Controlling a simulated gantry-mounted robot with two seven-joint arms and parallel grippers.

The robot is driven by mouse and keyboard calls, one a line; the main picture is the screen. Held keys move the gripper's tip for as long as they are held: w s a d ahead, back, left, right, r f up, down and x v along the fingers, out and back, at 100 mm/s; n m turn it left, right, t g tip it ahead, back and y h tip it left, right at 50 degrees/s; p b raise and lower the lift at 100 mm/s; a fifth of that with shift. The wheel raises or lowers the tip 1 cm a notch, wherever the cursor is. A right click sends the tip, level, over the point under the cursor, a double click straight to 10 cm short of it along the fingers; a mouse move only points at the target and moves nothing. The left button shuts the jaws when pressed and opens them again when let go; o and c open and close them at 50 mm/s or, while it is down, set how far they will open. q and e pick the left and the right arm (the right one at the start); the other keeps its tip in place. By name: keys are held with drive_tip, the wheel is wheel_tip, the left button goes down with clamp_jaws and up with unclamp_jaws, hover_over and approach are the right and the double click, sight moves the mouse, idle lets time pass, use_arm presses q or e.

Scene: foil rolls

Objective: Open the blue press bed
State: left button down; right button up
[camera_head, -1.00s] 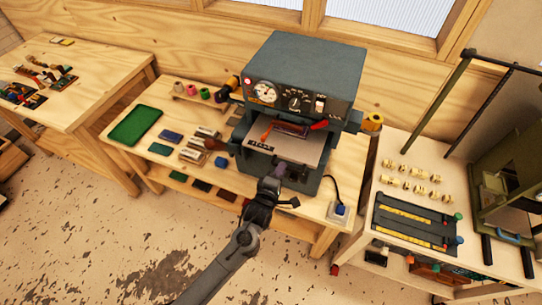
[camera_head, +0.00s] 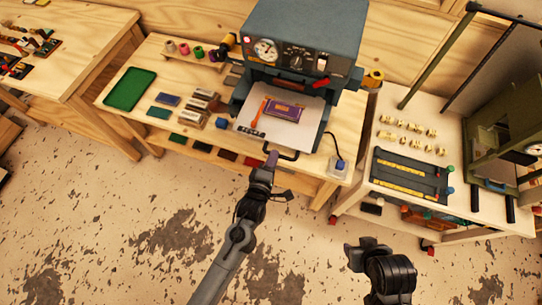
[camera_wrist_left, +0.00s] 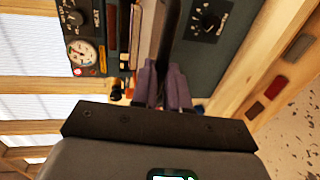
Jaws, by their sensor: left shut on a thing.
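The blue-grey press (camera_head: 303,45) stands on the wooden bench. Its pale flat bed (camera_head: 290,133) sticks out well forward from under the press head. A purple, gold-edged block (camera_head: 284,110) and an orange-handled tool (camera_head: 263,108) lie on it. The bed has a dark bar handle (camera_head: 291,155) at its front edge. My left gripper (camera_head: 271,160) is shut on this handle; the left wrist view shows its fingers (camera_wrist_left: 163,88) on both sides of a dark bar (camera_wrist_left: 170,35). Part of my right arm (camera_head: 380,268) shows low at the right, and its jaws are unclear.
A green tray (camera_head: 130,90) and several small blocks lie on the bench left of the press. Thread spools (camera_head: 184,48) stand behind them. A cart with a dark rack (camera_head: 410,175) and gold pieces (camera_head: 413,130) stands at the right. The floor in front is open.

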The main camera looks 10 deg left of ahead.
use_arm(q)
drive_tip(key=c, duration=1.1)
unclamp_jaws()
drive_tip(key=b+v, duration=0.1)
drive_tip(key=v, duration=1)
